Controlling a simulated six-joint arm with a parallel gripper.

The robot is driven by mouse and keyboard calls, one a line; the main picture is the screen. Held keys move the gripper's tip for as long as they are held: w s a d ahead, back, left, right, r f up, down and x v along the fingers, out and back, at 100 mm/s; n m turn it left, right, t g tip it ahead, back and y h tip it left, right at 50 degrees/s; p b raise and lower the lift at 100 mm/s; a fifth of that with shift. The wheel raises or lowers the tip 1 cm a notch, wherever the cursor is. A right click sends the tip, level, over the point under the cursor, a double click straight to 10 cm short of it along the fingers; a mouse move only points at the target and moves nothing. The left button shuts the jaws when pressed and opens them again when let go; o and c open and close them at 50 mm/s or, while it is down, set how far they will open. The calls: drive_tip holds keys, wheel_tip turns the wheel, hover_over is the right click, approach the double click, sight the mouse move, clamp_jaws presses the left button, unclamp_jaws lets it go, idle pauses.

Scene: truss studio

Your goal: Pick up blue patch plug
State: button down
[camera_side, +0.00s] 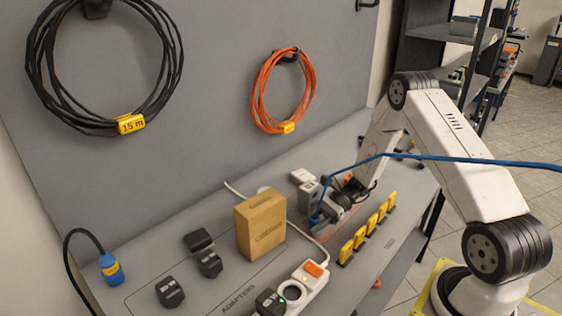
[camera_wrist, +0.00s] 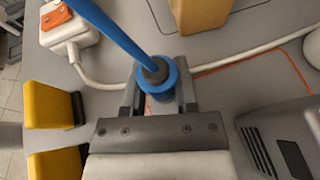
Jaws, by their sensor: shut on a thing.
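The blue patch plug (camera_wrist: 157,77) is between the two fingers of my gripper (camera_wrist: 158,100) in the wrist view. Its round blue collar faces the camera, and a blue cable runs from it to the upper left. In the side view my gripper (camera_side: 330,207) is low over the bench, shut on the plug, whose blue part (camera_side: 317,217) shows only partly behind the fingers. The blue cable (camera_side: 430,158) arches up and runs off to the right past my arm. I cannot tell whether the plug touches the bench.
A cardboard box (camera_side: 260,224), a white power strip (camera_side: 300,290) and several yellow blocks (camera_side: 360,237) stand close by. Black adapters (camera_side: 170,291) lie at left. Another blue connector (camera_side: 110,269) on a black cable stands at far left. Coiled cables (camera_side: 262,85) hang on the panel.

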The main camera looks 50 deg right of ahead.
drive_tip(key=shift+r, duration=0.75)
drive_tip(key=s+a+r, duration=0.2)
drive_tip(key=s+r, duration=0.8)
drive_tip(key=s, duration=0.4)
drive_tip(key=shift+a+r, duration=0.2)
drive_tip(key=shift+r, duration=0.2)
drive_tip(key=shift+w, duration=0.1)
